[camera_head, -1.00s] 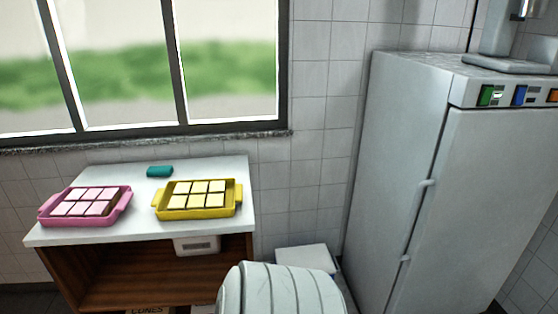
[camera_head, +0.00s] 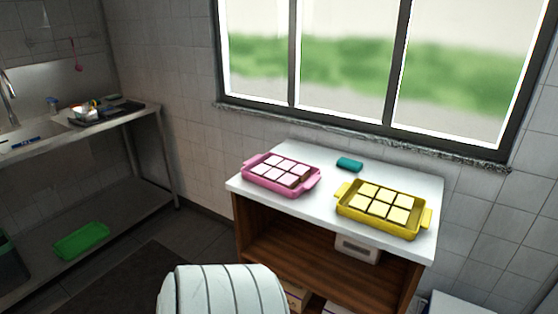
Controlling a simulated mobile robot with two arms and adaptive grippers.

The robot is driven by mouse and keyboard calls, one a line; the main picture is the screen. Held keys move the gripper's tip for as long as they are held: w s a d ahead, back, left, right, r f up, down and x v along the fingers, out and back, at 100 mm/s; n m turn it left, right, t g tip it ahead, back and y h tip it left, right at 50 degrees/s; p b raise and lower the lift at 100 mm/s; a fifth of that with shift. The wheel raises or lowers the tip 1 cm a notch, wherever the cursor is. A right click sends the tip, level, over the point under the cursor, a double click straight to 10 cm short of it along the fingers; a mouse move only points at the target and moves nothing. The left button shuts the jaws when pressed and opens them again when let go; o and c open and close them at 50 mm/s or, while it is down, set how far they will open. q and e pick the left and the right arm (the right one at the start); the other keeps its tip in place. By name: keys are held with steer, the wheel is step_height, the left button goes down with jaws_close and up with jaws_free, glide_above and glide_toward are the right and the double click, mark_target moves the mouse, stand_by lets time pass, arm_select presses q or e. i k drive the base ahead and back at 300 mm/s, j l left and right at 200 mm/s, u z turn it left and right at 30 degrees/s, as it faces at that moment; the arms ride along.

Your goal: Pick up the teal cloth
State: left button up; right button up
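The teal cloth (camera_head: 349,164) is a small folded or rolled piece on the white countertop (camera_head: 405,168). It lies toward the back edge below the window, between and behind the pink tray (camera_head: 262,183) and the yellow tray (camera_head: 380,226). Nothing touches it. Neither of my grippers is in view.
Both trays hold several pale squares and sit near the counter's front. Open wooden shelves are below, with a white box (camera_head: 356,249). A steel sink table (camera_head: 140,112) stands at the left, with a green tray (camera_head: 82,241) on its lower shelf. Dark floor lies between them.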

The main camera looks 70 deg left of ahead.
mark_target(343, 162)
steer(key=u, duration=1.7)
steer(key=i+j+u, duration=0.1)
steer(key=i+j, duration=0.1)
